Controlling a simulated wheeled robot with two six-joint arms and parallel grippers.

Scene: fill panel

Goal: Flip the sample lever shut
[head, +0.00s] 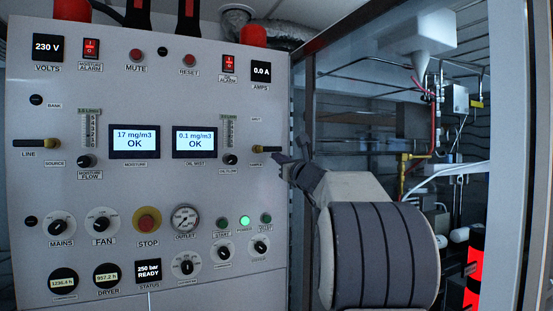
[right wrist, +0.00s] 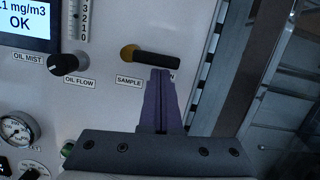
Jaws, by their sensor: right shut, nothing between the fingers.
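The sample lever (head: 266,149) is at the right edge of the panel, above a label that is partly covered. In the right wrist view the lever (right wrist: 157,59) has a yellow hub at left and a black handle lying nearly level, pointing right. My right gripper (head: 278,158) is shut and empty, just below and right of the lever. In the right wrist view its purple fingertips (right wrist: 161,72) are close together right under the handle's middle. I cannot tell whether they touch it. My left gripper is not in view.
The oil flow knob (head: 230,160) is left of the lever, and the line lever (head: 37,143) is at the panel's far left. The stop button (head: 147,220) and several dials fill the lower panel. A metal frame post (head: 308,120) stands right of the panel.

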